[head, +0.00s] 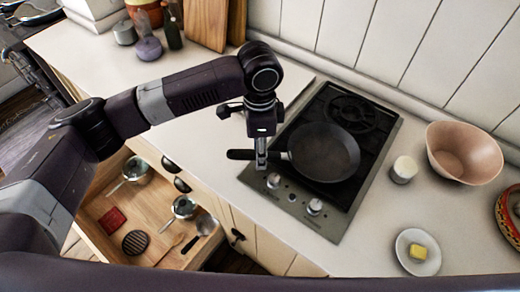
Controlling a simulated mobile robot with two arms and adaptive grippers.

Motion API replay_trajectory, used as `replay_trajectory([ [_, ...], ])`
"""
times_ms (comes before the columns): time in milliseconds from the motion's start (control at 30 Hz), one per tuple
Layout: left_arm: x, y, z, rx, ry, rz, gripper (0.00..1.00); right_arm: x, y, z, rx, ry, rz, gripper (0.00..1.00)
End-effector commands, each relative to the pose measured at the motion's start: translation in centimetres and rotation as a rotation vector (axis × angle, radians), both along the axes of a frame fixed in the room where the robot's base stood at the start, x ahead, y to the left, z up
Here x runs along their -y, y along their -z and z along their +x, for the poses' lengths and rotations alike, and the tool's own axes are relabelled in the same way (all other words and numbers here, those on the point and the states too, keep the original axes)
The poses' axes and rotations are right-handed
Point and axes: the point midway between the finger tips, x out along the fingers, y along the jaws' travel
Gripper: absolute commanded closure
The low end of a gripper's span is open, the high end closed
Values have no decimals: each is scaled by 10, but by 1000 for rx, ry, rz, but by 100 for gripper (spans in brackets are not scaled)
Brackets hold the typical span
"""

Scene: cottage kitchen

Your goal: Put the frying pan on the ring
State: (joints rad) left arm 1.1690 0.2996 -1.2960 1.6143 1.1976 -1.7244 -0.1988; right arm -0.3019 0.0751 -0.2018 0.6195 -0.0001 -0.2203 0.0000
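The dark round frying pan (323,152) is over the front part of the hob (291,205), roughly level, with its handle (240,154) pointing left past the hob's edge. I cannot tell whether the pan rests on the hob or is slightly above it. A ring (350,110) shows bare at the back of the hob; whatever is under the pan is hidden. My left gripper (261,158) points down at the handle and overlaps it. Its fingers are seen edge-on, so their grip is unclear. My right gripper is not in view.
A pink bowl (464,152), a white jar (403,170) and a plate (418,252) with a yellow block (418,252) stand right of the hob. An open drawer (145,215) holding pots and utensils is below left. The counter (190,140) left of the hob is clear.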

Motion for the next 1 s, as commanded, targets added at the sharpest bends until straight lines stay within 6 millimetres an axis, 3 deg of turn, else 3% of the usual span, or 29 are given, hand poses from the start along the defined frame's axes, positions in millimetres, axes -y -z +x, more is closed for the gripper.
replay_trajectory([
  [167,1,-10,1,1,1,-3,62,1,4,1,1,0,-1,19],
  [700,0,-109,1,2,0,-2,62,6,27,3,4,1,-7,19],
  [1000,0,-121,1,0,0,-1,62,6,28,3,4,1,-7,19],
])
